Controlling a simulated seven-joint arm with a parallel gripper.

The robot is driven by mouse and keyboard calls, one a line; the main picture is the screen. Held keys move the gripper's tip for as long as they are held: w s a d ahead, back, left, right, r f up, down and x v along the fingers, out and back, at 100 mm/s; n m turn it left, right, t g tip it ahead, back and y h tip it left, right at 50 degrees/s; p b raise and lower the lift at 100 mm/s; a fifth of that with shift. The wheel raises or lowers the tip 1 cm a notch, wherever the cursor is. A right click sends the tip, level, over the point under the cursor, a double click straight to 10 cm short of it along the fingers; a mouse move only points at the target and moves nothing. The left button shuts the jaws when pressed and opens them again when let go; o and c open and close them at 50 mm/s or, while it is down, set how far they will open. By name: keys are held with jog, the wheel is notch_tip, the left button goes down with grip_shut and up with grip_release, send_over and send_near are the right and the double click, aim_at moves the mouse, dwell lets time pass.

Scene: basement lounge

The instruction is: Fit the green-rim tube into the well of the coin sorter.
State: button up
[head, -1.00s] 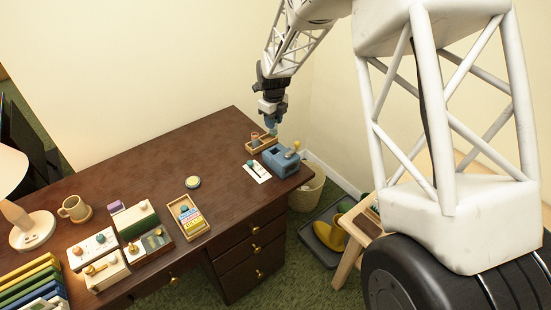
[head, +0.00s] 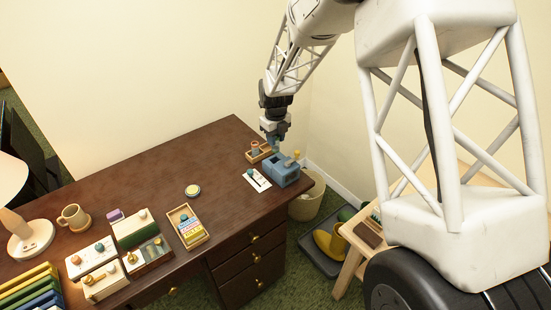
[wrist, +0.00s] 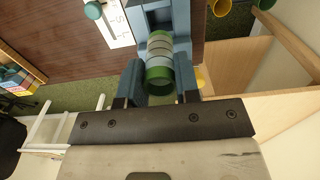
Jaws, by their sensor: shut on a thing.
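The coin sorter (head: 287,176) is a blue block at the right end of the dark desk in the head view. Part of its blue body shows at the top of the wrist view (wrist: 156,17). My gripper (head: 276,143) is just above the sorter's back left part.
A wooden tray (head: 252,159) with a small cylinder stands behind the sorter. A white card (head: 256,180) with a teal knob lies left of it. The desk's right edge is close, with a bin (head: 306,205) below. The middle of the desk (head: 150,178) is mostly clear.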

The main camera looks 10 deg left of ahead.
aim_at(275, 155)
jog(key=shift+f, duration=2.1)
jog(key=shift+f, duration=0.1)
jog(key=shift+f, duration=1.8)
jog(key=shift+f, duration=0.1)
jog(key=o, duration=0.9)
notch_tip(275, 155, up, 12)
jog(key=shift+r, duration=0.15)
